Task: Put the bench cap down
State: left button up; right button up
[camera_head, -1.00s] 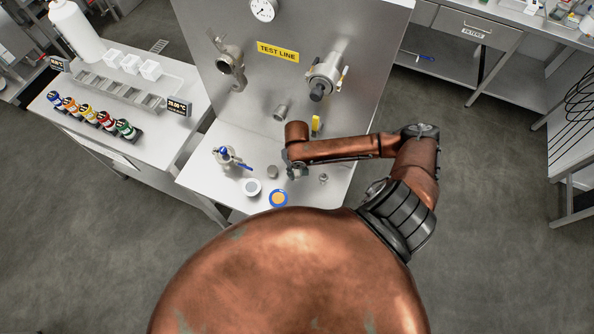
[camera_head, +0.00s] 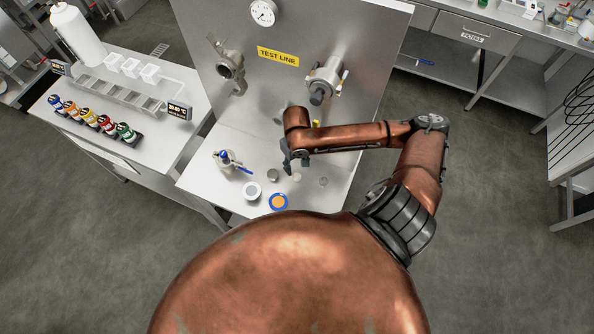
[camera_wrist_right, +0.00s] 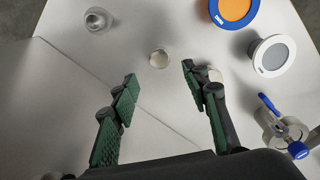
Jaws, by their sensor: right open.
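A small pale round cap (camera_head: 296,177), which looks like the bench cap, lies on the steel bench (camera_head: 222,192). It also shows in the right wrist view (camera_wrist_right: 159,59), ahead of and between the spread fingertips, apart from both. My right gripper (camera_head: 293,163) is open and empty above the bench, close to the cap; its fingers (camera_wrist_right: 159,74) are wide apart in the wrist view. A grey cylinder (camera_head: 272,175) stands left of the cap in the head view and is partly hidden by a finger in the wrist view. My left gripper is not in view.
A clear fitting (camera_head: 323,182), a blue-rimmed orange disc (camera_head: 278,202), a white-rimmed grey disc (camera_head: 251,190) and a blue-handled valve (camera_head: 228,160) stand around the cap. The TEST LINE panel (camera_head: 280,90) with protruding pipe fittings rises behind the bench.

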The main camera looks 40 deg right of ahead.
jog(key=shift+r, duration=1.8)
jog(key=shift+s, duration=0.1)
